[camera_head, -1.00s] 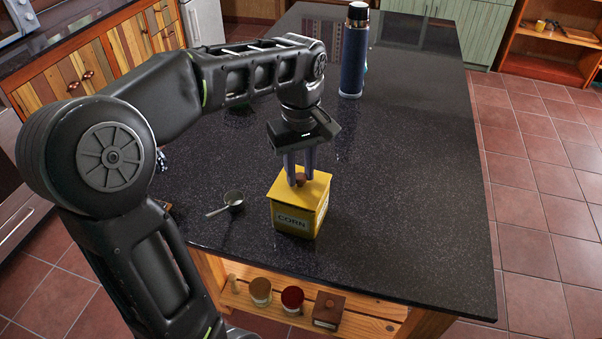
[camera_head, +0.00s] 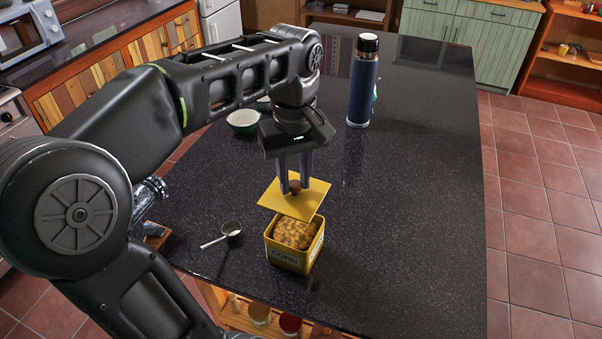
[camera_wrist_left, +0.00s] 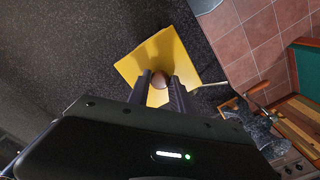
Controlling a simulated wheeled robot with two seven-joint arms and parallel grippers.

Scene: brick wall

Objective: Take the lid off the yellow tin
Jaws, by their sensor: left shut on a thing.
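The yellow tin (camera_head: 288,259), marked CORN, stands open near the front edge of the dark counter. It is filled with round yellow-brown pieces (camera_head: 294,233). My left gripper (camera_head: 295,187) is shut on the brown knob of the flat yellow lid (camera_head: 284,200). It holds the lid above the tin, toward its far side and clear of the opening. In the left wrist view the lid (camera_wrist_left: 181,59) sits below the fingers, with the knob (camera_wrist_left: 158,80) between them. The tin is not clearly seen there. My right gripper is not in view.
A small metal scoop (camera_head: 232,230) lies left of the tin. A tall dark blue bottle (camera_head: 361,90) and a green-and-white bowl (camera_head: 243,121) stand farther back. The counter (camera_head: 420,220) right of the tin is clear. Jars sit on a shelf below.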

